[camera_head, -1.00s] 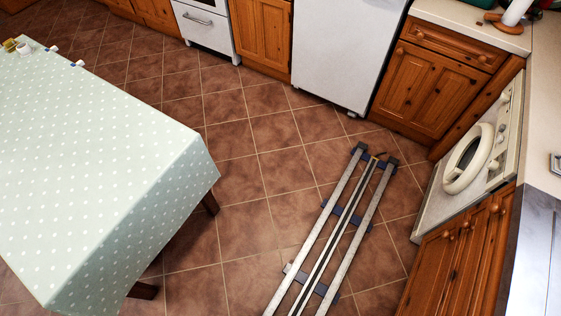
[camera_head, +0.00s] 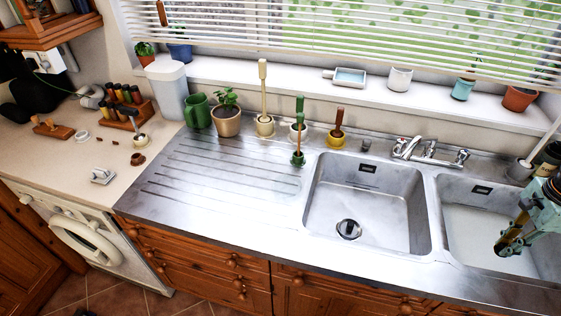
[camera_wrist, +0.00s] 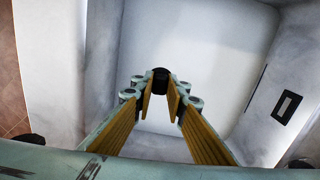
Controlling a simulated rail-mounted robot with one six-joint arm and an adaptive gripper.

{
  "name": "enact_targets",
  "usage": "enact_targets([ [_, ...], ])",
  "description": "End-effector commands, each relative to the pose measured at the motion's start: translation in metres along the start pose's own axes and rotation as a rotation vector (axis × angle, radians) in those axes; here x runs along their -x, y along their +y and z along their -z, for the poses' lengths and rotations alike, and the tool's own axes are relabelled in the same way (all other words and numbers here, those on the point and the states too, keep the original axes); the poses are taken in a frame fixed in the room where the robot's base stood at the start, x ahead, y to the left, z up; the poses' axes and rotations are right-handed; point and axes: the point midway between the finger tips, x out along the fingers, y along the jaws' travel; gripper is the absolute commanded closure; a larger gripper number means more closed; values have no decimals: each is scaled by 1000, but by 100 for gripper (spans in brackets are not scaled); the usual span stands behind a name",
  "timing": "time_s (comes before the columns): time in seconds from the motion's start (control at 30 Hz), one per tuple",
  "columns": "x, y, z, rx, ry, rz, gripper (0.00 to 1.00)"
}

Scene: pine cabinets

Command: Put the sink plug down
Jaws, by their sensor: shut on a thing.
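My gripper (camera_head: 512,240) shows at the right edge of the head view, over the right sink basin (camera_head: 462,232). In the wrist view my gripper (camera_wrist: 160,84) has its yellow-padded fingers closing at their tips on a small black round thing, the sink plug (camera_wrist: 160,76). The plug is held at the fingertips with the pale basin floor (camera_wrist: 205,50) behind it. I cannot tell how far it is above the basin floor. Most of the plug's lower side is hidden.
The left basin (camera_head: 375,195) is empty but for its drain (camera_head: 348,229). A tap (camera_head: 430,151) stands behind the basins. The ribbed drainer (camera_head: 215,180) is mostly clear. Potted brushes, a plant (camera_head: 227,113) and a green mug (camera_head: 197,112) line its back.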

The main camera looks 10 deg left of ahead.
Motion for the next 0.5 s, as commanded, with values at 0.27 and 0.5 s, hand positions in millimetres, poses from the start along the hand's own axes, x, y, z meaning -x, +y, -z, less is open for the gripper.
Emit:
enact_targets([
  [0.27, 56, 44, -37, 58, 0, 0, 100],
  [0.5, 91, 79, -66, 103, 0, 0, 100],
])
